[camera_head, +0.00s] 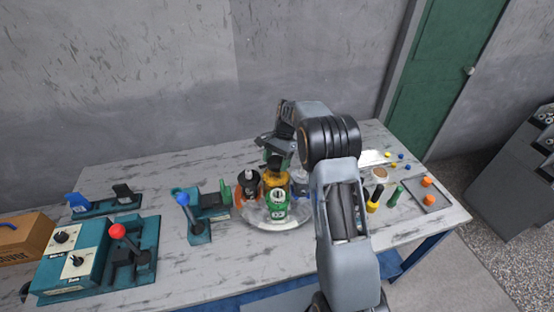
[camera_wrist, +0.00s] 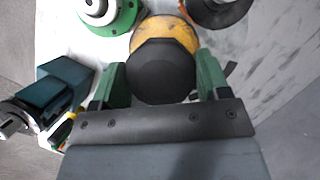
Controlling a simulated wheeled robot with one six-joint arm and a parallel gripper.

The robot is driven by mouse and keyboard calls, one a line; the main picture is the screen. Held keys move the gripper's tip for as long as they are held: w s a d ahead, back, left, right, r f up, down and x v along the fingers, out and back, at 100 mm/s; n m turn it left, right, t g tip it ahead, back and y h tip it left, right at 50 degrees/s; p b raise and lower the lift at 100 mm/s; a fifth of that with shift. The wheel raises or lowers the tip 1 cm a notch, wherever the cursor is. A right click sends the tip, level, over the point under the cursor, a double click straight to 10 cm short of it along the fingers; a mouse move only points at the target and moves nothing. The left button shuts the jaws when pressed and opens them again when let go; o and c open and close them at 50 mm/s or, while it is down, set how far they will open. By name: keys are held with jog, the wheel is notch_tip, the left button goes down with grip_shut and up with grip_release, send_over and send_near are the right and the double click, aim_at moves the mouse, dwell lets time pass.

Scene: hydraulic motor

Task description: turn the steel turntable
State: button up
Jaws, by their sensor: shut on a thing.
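The steel turntable (camera_head: 258,226) is a round, shiny plate on the table, left of my arm in the head view. It carries several parts: a yellow one with a black top (camera_head: 275,180), a green-and-white one (camera_head: 278,208) in front and an orange-and-black one (camera_head: 247,187) at left. My gripper (camera_head: 276,152) reaches down over the yellow part. In the wrist view my gripper (camera_wrist: 162,75) has its green fingers on both sides of the round black top (camera_wrist: 161,72) and is shut on it.
A blue-handled lever unit (camera_head: 197,222) stands just left of the turntable. A teal control box with a red-knobbed lever (camera_head: 120,245) sits farther left. A tray with orange pieces (camera_head: 428,196) and yellow and green upright items (camera_head: 374,200) are at right. The table's back left is bare.

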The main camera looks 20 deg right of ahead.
jog(key=shift+n+g+h+p, duration=0.3)
jog(key=shift+n+h, duration=0.1)
jog(key=shift+n, duration=0.9)
jog(key=shift+n+g+h+p, duration=0.2)
jog(key=shift+n+g+h, duration=0.15)
jog(key=shift+n, duration=0.95)
jog(key=shift+n+h, duration=0.95)
jog(key=shift+n, duration=1.45)
jog(key=shift+a+n+h, duration=0.1)
jog(key=shift+n+h, duration=0.9)
jog(key=shift+n, duration=1.6)
jog(key=shift+n+t+h, duration=0.45)
jog(key=shift+n+h, duration=0.15)
jog(key=shift+n, duration=1.9)
jog(key=o, duration=1.3)
jog(key=shift+b, duration=0.3)
jog(key=v, duration=1.3)
jog(key=shift+a+r+b, duration=0.3)
jog(key=shift+r, duration=0.05)
